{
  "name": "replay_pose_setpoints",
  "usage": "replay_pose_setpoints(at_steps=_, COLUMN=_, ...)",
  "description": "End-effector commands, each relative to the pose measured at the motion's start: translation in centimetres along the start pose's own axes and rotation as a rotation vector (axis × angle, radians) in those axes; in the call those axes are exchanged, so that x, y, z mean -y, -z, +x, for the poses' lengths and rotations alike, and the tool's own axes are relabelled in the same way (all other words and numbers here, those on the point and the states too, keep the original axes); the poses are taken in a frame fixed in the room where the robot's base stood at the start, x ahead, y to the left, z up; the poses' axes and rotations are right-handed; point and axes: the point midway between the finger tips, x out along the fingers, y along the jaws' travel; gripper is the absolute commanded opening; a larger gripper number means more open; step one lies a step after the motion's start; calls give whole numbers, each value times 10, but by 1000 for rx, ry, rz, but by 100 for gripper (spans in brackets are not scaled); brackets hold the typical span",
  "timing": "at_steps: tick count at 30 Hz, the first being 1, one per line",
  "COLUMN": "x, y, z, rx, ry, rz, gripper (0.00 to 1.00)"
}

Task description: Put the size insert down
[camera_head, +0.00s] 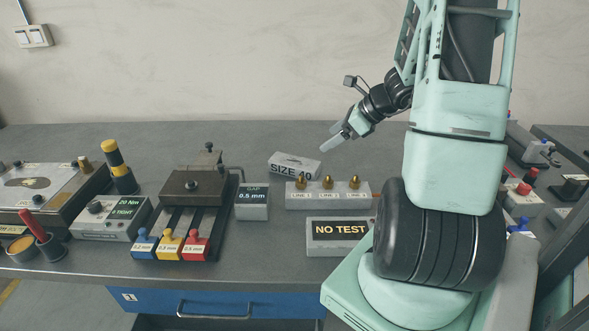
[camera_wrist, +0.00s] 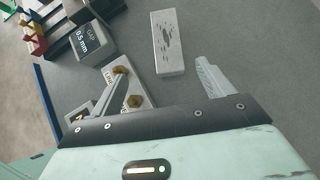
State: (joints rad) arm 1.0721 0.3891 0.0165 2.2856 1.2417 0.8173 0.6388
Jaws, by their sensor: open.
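The size insert (camera_head: 294,166) is a light grey block marked SIZE 40, lying on the dark worktop behind the block with gold knobs. In the wrist view the size insert (camera_wrist: 167,43) lies beyond my fingertips, with dark specks on its top, and nothing touches it. My gripper (camera_head: 335,142) is above and to the right of the insert in the head view. In the wrist view my gripper (camera_wrist: 162,72) has its two fingers spread wide, with nothing between them.
A grey block with several gold knobs (camera_head: 328,195) stands in front of the insert, close to one finger in the wrist view. A GAP 0.5 mm block (camera_head: 252,203) and a NO TEST display (camera_head: 340,234) are nearby. The worktop behind the insert (camera_head: 230,140) is clear.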

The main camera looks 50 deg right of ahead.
Motion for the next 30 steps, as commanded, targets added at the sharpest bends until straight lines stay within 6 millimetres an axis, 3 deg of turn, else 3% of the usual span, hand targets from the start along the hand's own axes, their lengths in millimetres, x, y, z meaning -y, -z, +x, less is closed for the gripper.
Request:
replay_pose_setpoints(at_steps=5, x=10, y=9, z=5, rx=10, ry=28, rz=54, gripper=80)
replay_pose_setpoints(at_steps=18, x=11, y=8, z=93, rx=8, ry=24, rz=48, gripper=80)
replay_pose_setpoints(at_steps=30, x=12, y=5, z=130, rx=8, ry=25, rz=47, gripper=80)
